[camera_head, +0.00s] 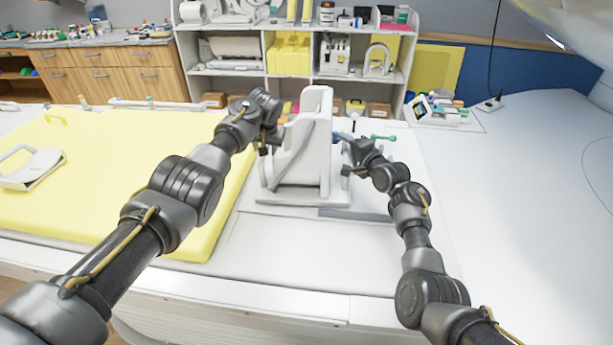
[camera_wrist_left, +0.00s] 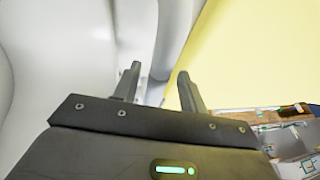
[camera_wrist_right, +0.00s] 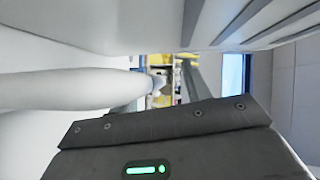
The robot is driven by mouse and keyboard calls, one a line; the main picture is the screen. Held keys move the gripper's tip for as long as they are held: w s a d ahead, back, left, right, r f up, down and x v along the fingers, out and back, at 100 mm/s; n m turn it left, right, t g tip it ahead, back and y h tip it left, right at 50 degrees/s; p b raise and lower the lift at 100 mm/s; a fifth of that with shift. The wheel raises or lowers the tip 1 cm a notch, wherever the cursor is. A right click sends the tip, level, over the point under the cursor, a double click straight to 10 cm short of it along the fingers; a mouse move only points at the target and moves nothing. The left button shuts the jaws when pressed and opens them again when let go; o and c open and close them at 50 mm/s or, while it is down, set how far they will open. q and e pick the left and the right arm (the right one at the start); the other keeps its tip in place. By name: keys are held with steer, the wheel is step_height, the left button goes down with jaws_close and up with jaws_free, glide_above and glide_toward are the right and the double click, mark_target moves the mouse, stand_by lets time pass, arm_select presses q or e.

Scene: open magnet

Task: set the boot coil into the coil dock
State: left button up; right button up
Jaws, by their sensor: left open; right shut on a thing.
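The white boot coil (camera_head: 318,105) stands upright in the middle of the head view, on a pale flat base (camera_head: 275,197). I cannot clearly tell the coil dock from this base and the grey strip (camera_head: 355,215) at its front right. My left gripper (camera_head: 266,142) is at the coil's left side. In the left wrist view its fingers (camera_wrist_left: 155,88) are apart, near a grey bar and pale surfaces. My right gripper (camera_head: 350,158) is shut on the boot coil at its right side. In the right wrist view, pale coil surfaces (camera_wrist_right: 70,88) hide most of its fingers.
A yellow mat (camera_head: 110,200) with a white handled pad (camera_head: 30,170) lies on the left. A teal-ended lever (camera_head: 383,138) is behind my right gripper. Shelves (camera_head: 290,85) stand behind. The white surface at right (camera_head: 520,200) is mostly clear.

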arm_select(q)
steer(key=o, duration=0.8)
arm_select(e)
steer(key=shift+w+d+r, duration=0.1)
steer(key=shift+d+r, duration=0.05)
steer(key=shift+r, duration=0.25)
arm_select(q)
steer(key=shift+r, duration=0.1)
steer(key=shift+v, duration=3.85)
arm_select(e)
steer(key=o, duration=0.7)
arm_select(q)
steer(key=shift+s+r, duration=0.1)
arm_select(e)
steer(key=shift+o, duration=1.1)
steer(key=shift+f, duration=0.1)
steer(key=shift+f, duration=0.1)
